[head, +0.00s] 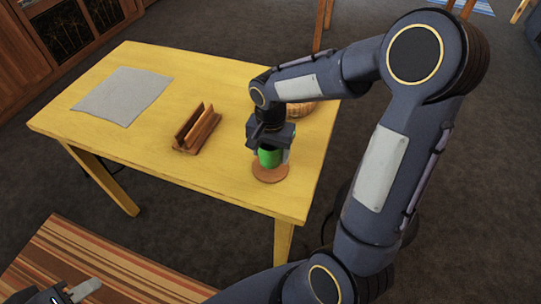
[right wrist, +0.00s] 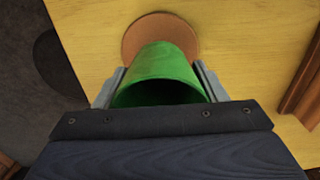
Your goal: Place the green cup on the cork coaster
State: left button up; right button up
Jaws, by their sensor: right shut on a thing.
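The green cup (head: 269,158) is upright between the fingers of my right gripper (head: 270,156), which is shut on it. The round cork coaster (head: 270,176) lies on the yellow table, directly below the cup in the head view. In the right wrist view, the cup (right wrist: 165,65) covers part of the coaster (right wrist: 134,36). I cannot tell whether the cup's base touches the coaster. My left gripper (head: 72,293) is at the bottom left corner of the head view, partly cut off, away from the table.
The yellow table (head: 225,80) holds a wooden upright holder (head: 190,138) left of the cup, a grey cloth (head: 122,95) at the far left and a wicker basket (head: 301,109) behind my right arm. A striped surface (head: 75,262) is at the lower left.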

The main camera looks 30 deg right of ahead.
notch_tip(320, 180, down, 2)
jog(key=shift+f, duration=0.1)
jog(key=shift+f, duration=0.1)
jog(key=shift+f+b, duration=0.15)
jog(key=shift+b, duration=0.15)
jog(key=o, duration=1)
